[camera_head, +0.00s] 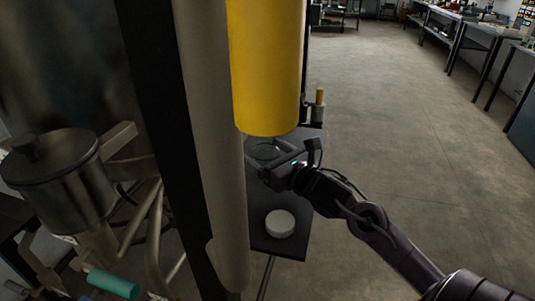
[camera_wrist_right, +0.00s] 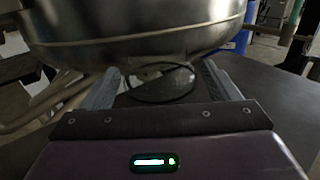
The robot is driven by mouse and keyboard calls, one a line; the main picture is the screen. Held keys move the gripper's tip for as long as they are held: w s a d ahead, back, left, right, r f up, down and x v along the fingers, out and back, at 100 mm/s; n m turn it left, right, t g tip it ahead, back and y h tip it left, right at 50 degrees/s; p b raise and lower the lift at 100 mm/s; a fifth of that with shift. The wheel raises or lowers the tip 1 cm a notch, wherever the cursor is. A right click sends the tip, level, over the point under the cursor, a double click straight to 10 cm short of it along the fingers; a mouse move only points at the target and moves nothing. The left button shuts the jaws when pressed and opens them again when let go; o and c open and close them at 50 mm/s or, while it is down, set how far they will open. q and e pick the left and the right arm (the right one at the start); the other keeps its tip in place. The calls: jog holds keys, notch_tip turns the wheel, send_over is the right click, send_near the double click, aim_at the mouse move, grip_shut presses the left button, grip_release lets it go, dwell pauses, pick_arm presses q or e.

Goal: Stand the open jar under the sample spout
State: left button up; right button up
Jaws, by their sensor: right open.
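My right gripper (camera_head: 262,157) reaches in from the right over a dark shelf (camera_head: 262,242). Its two fingers are apart, and they show in the wrist view (camera_wrist_right: 162,82). Between the fingers is a clear, dark-rimmed round thing, which looks like the open jar (camera_wrist_right: 172,86); its rim also shows in the head view (camera_head: 266,151). I cannot tell whether the fingers touch it. A white round lid (camera_head: 280,223) lies on the shelf nearer me. I cannot make out the sample spout. My left gripper is not in view.
A yellow cylinder (camera_head: 266,70) hangs above the gripper, beside a thick grey column (camera_head: 215,150). A steel pot (camera_head: 60,180) and pipes stand on the left. In the wrist view a large steel vessel (camera_wrist_right: 140,35) fills the top. Open floor (camera_head: 400,120) lies right.

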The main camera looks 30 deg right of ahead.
jog(key=shift+r, duration=0.1)
jog(key=shift+r, duration=0.1)
jog(key=s, duration=0.3)
jog(key=s+d, duration=0.1)
jog(key=s, duration=0.6)
jog(key=shift+s+d, duration=0.15)
jog(key=shift+s, duration=0.65)
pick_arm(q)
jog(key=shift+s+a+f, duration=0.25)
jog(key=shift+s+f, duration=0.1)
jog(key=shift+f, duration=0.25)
pick_arm(e)
jog(key=shift+s, duration=0.2)
